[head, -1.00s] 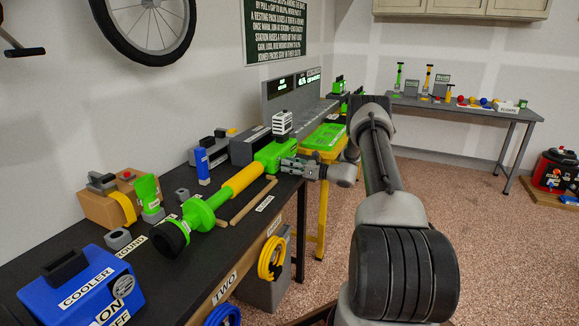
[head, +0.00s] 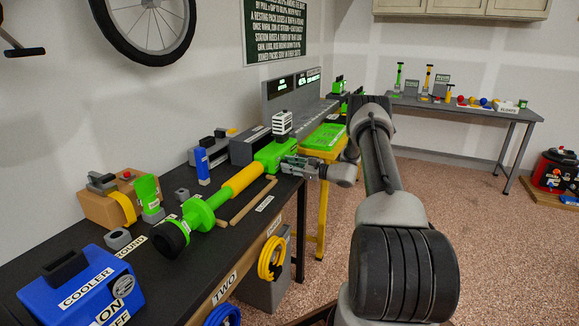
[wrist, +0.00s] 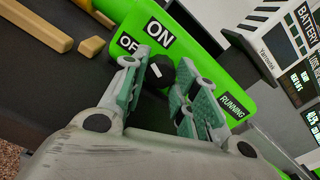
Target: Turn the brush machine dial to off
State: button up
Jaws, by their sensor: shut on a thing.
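The brush machine (head: 228,190) lies on the black bench, with a green body, a yellow shaft and a black round head at the near end. Its green end block (wrist: 205,40) fills much of the wrist view, with ON, OFF and RUNNING labels. The small black dial (wrist: 158,73) sits below the ON and OFF labels; its white mark is tilted, pointing up and left towards the labels. My gripper (wrist: 160,80) has a finger on each side of the dial and is shut on it. In the head view my gripper (head: 284,166) is at the block's right side, hiding the dial.
A black-and-white battery pack (head: 282,124) stands up from the block. Wooden strips (head: 246,203) lie beside the shaft. A blue cooler unit (head: 82,286) is at the near left, and a grey display station (head: 292,90) stands behind. Open floor lies right of the bench.

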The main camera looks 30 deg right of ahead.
dwell(0.3)
jog(key=o, duration=1)
jog(key=shift+s+d, duration=0.1)
jog(key=v, duration=1.2)
